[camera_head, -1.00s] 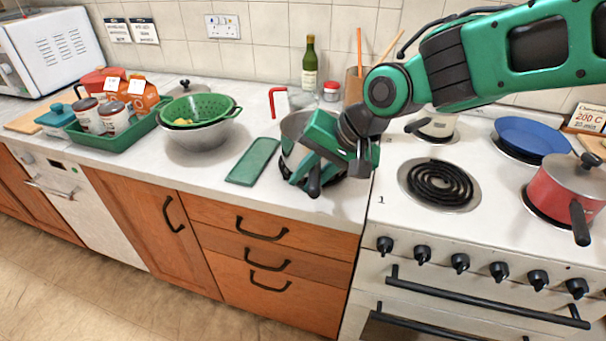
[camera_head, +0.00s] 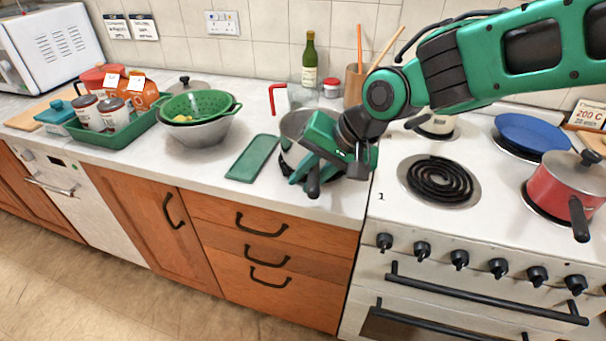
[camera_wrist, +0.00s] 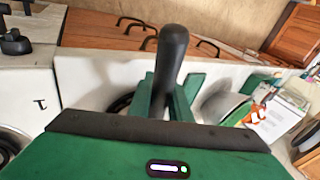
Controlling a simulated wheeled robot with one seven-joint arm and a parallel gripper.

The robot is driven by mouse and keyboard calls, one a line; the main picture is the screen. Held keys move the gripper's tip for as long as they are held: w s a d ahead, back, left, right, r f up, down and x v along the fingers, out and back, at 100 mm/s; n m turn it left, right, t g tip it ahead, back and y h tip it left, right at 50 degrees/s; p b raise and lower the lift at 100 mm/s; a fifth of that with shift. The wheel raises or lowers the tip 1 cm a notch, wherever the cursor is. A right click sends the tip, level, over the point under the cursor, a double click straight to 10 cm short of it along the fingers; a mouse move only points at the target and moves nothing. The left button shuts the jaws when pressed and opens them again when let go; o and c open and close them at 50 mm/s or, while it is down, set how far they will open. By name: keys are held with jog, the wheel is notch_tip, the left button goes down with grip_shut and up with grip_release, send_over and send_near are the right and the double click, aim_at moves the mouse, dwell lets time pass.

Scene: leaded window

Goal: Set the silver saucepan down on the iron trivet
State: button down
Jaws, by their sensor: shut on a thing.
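The silver saucepan (camera_head: 294,124) stands at the right end of the counter, largely hidden behind my gripper. Its black handle (camera_head: 313,182) points toward the front edge and also stands up in the wrist view (camera_wrist: 172,55). My gripper (camera_head: 305,176) is shut on this handle, with a green finger on each side in the wrist view (camera_wrist: 165,100). A dark curved edge, seemingly the iron trivet (camera_wrist: 121,103), shows beside the fingers in the wrist view. The rest of it is hidden, and I cannot tell whether the pan touches it.
A green board (camera_head: 253,158) lies left of the saucepan. A green colander in a metal bowl (camera_head: 198,133) stands farther left. A bottle (camera_head: 309,66), a red-handled jug (camera_head: 279,98) and a utensil pot (camera_head: 353,88) stand behind. The stove (camera_head: 400,215) with a red pot (camera_head: 566,190) is right.

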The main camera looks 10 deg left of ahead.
jog(key=shift+s+d+f, duration=0.1)
jog(key=shift+f, duration=0.1)
jog(key=c, duration=1.6)
grip_release()
jog(key=shift+o, duration=0.2)
